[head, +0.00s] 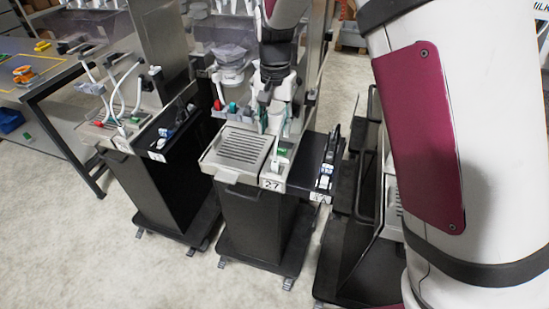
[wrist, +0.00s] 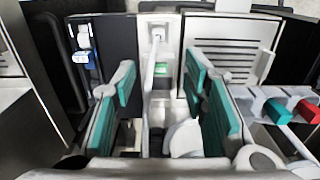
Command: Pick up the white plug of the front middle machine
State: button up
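The middle machine (head: 240,165) stands at the centre of the head view and carries the number 27. At its front right corner is a small white plug-like piece (head: 283,152) beside a green part. In the wrist view the white plug (wrist: 157,36) sits in a white holder at the top centre, with a pale strip running down from it.
A grilled drip tray (head: 243,147) lies left of the plug. A black side unit (head: 318,165) with white and blue pieces stands right of it. Red and teal taps (wrist: 290,110) are close to my gripper. Another machine (head: 150,150) stands left; the floor in front is clear.

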send_over(275, 162)
jog(key=f, duration=0.7)
jog(key=shift+w+f+p, duration=0.25)
jog(key=shift+w+p, duration=0.1)
jog(key=shift+p, duration=0.05)
jog(key=f, duration=0.1)
jog(key=f+p, duration=0.1)
jog(key=f, duration=0.2)
jog(key=shift+s+f, duration=0.2)
jog(key=shift+s, duration=0.1)
jog(key=shift+f, duration=0.45)
jog(key=c, duration=0.9)
